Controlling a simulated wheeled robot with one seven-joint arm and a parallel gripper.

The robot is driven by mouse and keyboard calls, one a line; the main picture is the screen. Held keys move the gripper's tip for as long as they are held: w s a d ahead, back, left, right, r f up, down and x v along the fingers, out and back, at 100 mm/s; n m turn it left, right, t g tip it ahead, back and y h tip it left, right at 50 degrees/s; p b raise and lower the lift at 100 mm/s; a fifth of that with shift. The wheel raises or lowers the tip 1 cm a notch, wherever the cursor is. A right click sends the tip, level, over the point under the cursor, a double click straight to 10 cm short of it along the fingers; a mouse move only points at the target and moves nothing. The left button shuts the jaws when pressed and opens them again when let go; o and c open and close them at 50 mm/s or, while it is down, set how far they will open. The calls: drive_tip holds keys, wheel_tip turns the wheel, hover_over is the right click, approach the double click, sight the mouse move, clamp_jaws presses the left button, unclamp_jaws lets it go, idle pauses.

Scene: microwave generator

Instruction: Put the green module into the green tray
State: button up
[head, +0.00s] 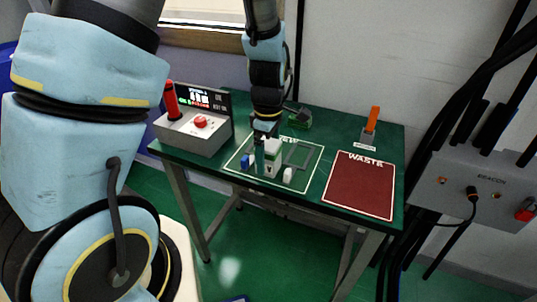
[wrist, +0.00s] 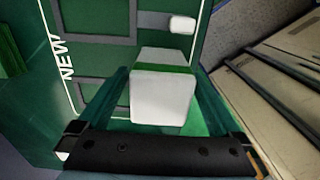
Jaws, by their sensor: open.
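In the wrist view the same block (wrist: 162,98) sits between the two dark fingers of my gripper (wrist: 162,75). The gripper is open, with a finger on either side of the block; I cannot tell whether either touches it. In the head view my gripper (head: 265,136) is above and around the block. A dark piece with green edges (head: 298,117), possibly the green tray, lies behind the mat, partly hidden by my arm.
The NEW mat (head: 318,160) holds grey square outlines, a small blue piece (head: 245,162) and a small white piece (head: 288,175). A red WASTE mat (head: 358,186) lies to the right. A grey control box (head: 195,130) stands left, an orange-handled piece (head: 372,122) back right.

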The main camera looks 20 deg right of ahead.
drive_tip(key=shift+f, duration=0.95)
clamp_jaws()
